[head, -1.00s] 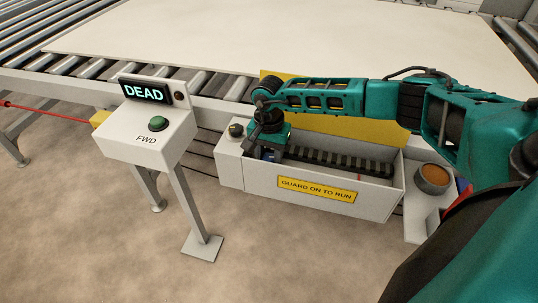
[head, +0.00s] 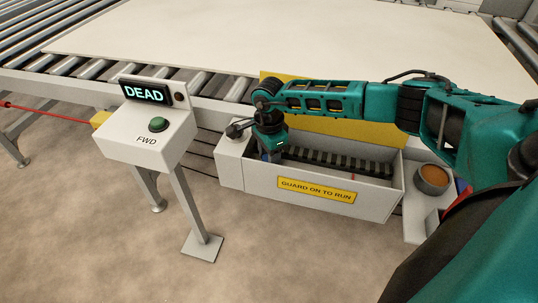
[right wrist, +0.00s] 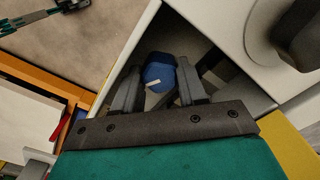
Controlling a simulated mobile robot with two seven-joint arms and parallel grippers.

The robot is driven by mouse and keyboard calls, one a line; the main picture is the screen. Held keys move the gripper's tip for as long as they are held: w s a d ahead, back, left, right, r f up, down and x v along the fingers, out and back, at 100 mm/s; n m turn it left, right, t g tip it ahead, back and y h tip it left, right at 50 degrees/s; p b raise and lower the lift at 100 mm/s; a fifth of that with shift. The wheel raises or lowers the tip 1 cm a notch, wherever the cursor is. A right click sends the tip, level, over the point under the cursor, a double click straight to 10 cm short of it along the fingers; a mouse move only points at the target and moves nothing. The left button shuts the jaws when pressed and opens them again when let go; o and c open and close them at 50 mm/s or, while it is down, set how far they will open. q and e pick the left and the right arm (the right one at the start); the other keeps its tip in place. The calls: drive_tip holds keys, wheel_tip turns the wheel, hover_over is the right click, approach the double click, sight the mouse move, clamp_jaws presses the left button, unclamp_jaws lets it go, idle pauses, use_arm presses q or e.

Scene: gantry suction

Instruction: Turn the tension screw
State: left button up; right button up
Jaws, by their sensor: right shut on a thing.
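The tension screw has a blue head (right wrist: 159,73) with a white mark on it, inside the grey trough. In the right wrist view it sits between the two fingers of my right gripper (right wrist: 158,88), which is shut on it. In the head view my right gripper (head: 270,155) points down into the left end of the trough (head: 325,200), and the screw is mostly hidden by it. My left gripper does not show in the head view.
A black toothed belt (head: 335,162) runs along the trough. A yellow guard panel (head: 365,132) stands behind it. A control box (head: 150,135) with a green button and a DEAD display stands to the left. An orange-topped round cup (head: 433,179) is at the right end.

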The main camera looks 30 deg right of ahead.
idle(0.5)
drive_tip(key=o, duration=1.1)
drive_tip(key=shift+c, duration=0.2)
drive_tip(key=shift+s+f, duration=0.1)
drive_tip(key=shift+f, duration=0.05)
